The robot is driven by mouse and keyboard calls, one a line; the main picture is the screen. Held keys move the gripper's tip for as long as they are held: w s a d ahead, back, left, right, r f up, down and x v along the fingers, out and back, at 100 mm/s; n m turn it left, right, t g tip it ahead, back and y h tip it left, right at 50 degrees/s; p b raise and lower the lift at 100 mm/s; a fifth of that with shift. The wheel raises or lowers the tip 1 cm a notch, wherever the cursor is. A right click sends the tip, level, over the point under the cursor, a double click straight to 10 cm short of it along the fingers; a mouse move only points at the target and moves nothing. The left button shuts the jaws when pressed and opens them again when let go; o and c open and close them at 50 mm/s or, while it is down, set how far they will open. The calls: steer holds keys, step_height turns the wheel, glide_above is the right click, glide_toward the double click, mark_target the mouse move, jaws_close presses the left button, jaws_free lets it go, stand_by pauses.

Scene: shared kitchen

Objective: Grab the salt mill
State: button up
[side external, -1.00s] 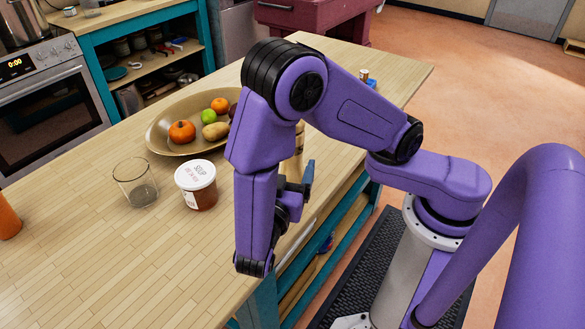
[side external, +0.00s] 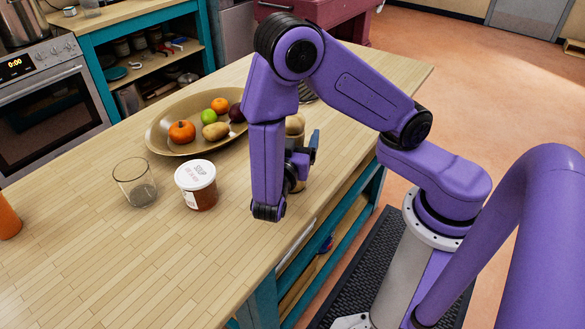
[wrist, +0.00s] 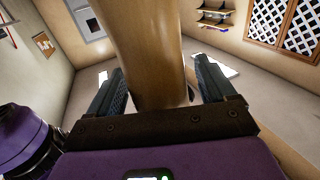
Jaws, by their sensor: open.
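The salt mill, a tall turned wooden body, is mostly hidden behind my arm in the side view; its rounded light top (side external: 295,124) shows. In the wrist view the wooden mill (wrist: 150,55) fills the middle, upright between the two dark fingers. My gripper (wrist: 155,92) is open, with a finger on either side of the mill and a small gap at the right finger. In the side view my gripper (side external: 305,160) is low by the counter's right edge, partly hidden by my arm.
A soup tub (side external: 197,186) and an empty glass (side external: 136,184) stand to the left of my gripper. A wide bowl (side external: 165,146) of fruit and vegetables is behind them. The wooden counter (side external: 110,250) is clear in front.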

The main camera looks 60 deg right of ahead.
steer(key=shift+d, duration=0.15)
jaws_close()
steer(key=shift+r, duration=0.2)
